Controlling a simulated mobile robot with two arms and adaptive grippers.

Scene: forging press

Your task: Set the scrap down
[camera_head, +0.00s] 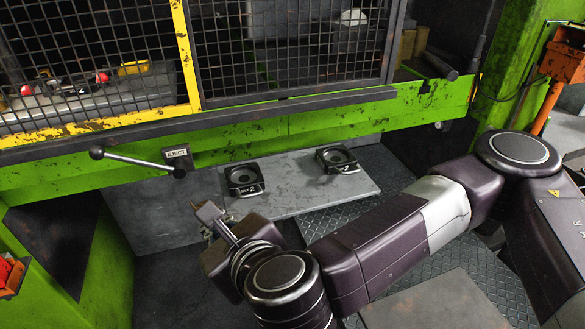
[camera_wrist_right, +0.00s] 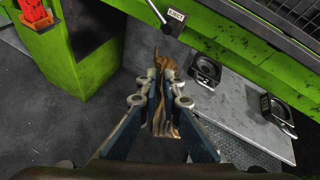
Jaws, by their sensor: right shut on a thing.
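My right gripper (camera_wrist_right: 159,101) is shut on the scrap (camera_wrist_right: 168,122), a thin, brown, crumpled piece standing between its fingers in the right wrist view. The scrap sticks out past the fingertips. In the head view my right gripper (camera_head: 212,219) is in front of the press, left of the grey shelf (camera_head: 290,198). The scrap is mostly hidden there by the gripper and wrist. The gripper appears to be above the dark floor, and I cannot tell how high. My left gripper is not in view.
Two black round fixtures (camera_head: 244,178) (camera_head: 338,160) sit on the shelf. A lever (camera_head: 130,158) beside an EJECT label (camera_head: 178,158) juts from the green press beam (camera_head: 290,130). A green housing with an orange-red bin (camera_head: 12,276) stands at left. Dark floor (camera_head: 175,285) is clear.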

